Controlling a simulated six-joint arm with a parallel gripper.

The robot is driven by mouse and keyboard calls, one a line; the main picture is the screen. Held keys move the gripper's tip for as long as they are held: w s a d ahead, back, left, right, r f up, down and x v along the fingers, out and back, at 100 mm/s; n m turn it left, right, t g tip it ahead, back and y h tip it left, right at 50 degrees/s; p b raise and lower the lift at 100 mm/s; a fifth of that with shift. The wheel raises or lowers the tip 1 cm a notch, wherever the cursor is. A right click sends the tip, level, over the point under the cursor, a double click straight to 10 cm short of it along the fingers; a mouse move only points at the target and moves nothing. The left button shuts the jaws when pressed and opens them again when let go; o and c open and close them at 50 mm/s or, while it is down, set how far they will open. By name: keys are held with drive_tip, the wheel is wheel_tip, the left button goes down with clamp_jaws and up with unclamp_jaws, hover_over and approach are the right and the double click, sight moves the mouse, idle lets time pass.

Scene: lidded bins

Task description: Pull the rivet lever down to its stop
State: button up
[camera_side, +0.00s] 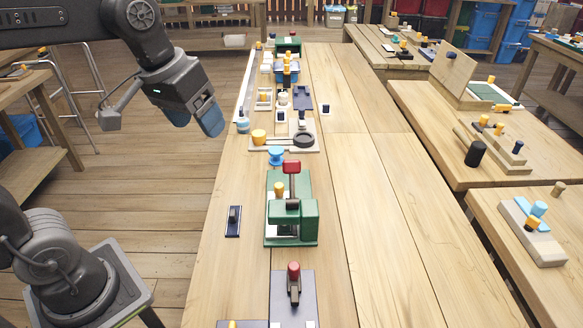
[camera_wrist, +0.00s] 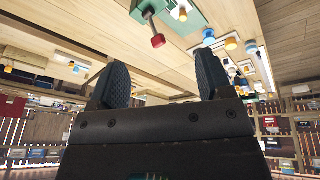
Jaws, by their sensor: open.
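A green press (camera_side: 307,215) stands on the wooden table in the middle of the side view. Its lever (camera_side: 291,182) stands up and ends in a red grip (camera_side: 291,167). In the wrist view the lever's red knob (camera_wrist: 158,41) hangs near the top, beside part of the green base (camera_wrist: 188,16). My gripper (camera_side: 193,117) has blue-grey fingers, is open and empty, and hangs up and left of the press, apart from it. In the wrist view my gripper (camera_wrist: 162,78) shows a wide gap between its fingers.
A dark plate with a red-topped lever (camera_side: 293,270) sits in front of the press. Behind stand a blue spool (camera_side: 276,155) and a board with a black ring (camera_side: 303,139). The table's right side is clear.

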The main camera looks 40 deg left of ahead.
drive_tip(key=w+r+n+g, duration=0.1)
drive_tip(key=w+n+g, duration=0.1)
drive_tip(key=w, duration=0.7)
drive_tip(key=n+g+h, duration=0.3)
drive_tip(key=n+g, duration=0.2)
hover_over(292, 160)
drive_tip(key=w+a, duration=0.4)
wheel_tip(292, 160, down, 8)
drive_tip(key=x, duration=1.3)
drive_tip(key=shift+s+f, duration=0.15)
drive_tip(key=shift+f, duration=0.15)
drive_tip(key=shift+c, duration=0.3)
